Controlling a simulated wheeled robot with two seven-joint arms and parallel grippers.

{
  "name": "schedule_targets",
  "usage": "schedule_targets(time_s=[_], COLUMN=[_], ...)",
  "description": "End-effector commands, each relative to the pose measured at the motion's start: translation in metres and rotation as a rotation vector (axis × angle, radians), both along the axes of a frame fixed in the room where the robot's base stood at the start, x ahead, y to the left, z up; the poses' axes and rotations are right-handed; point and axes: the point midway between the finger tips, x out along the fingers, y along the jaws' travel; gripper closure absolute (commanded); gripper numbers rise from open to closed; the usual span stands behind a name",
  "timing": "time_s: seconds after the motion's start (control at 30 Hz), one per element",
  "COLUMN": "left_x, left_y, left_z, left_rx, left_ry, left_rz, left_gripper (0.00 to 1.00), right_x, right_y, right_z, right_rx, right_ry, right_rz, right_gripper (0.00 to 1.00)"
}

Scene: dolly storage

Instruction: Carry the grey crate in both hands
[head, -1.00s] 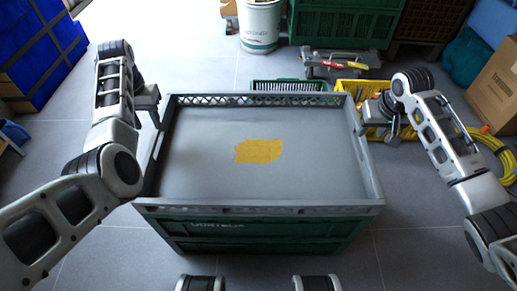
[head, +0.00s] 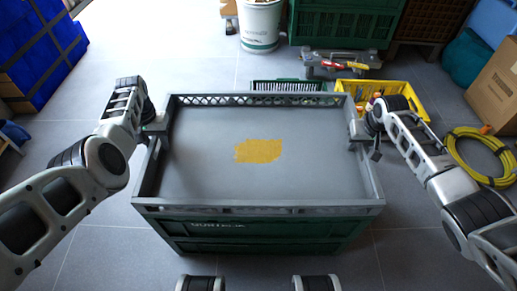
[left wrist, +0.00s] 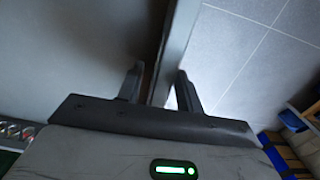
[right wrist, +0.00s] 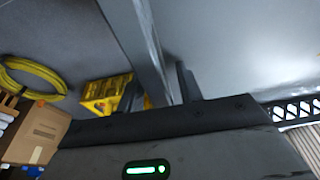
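The grey crate (head: 260,209) is shallow and sits level on top of a green crate (head: 262,229). A yellow patch (head: 258,151) marks its inside floor. My left gripper (head: 157,129) is at the crate's left wall. In the left wrist view its fingers (left wrist: 159,88) stand apart on either side of the grey wall (left wrist: 180,40), with a gap showing. My right gripper (head: 361,132) is at the right wall. In the right wrist view its fingers (right wrist: 158,92) also stand apart, on either side of the wall (right wrist: 137,38).
Behind the stack are a green basket (head: 290,86), a yellow crate (head: 400,93) and a low dolly (head: 338,62). A yellow cable coil (head: 480,163) and a cardboard box (head: 497,87) are at right. A blue stack (head: 40,50) stands at left.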

Motion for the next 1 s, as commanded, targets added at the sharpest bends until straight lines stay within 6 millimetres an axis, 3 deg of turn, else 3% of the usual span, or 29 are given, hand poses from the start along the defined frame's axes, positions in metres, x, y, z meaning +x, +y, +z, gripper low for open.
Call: schedule_targets(time_s=[0.03, 0.1, 0.13, 1.0], left_x=[0.0001, 0.0001, 0.0001, 0.0001], left_y=[0.0, 0.0, 0.0, -0.0004], left_z=[0.0002, 0.0002, 0.0002, 0.0005], left_rx=[0.0, 0.0, 0.0, 0.0], left_ry=[0.0, 0.0, 0.0, 0.0], left_rz=[0.0, 0.0, 0.0, -0.001], left_gripper=[0.79, 0.99, 1.0, 1.0], right_x=[-0.0001, -0.0001, -0.0001, -0.0004], right_y=[0.0, -0.0001, -0.0001, -0.0002], right_z=[0.0001, 0.0001, 0.0001, 0.0], right_rx=[0.0, 0.0, 0.0, 0.0], right_ry=[0.0, 0.0, 0.0, 0.001], right_rz=[0.0, 0.0, 0.0, -0.001], right_gripper=[0.79, 0.99, 1.0, 1.0])
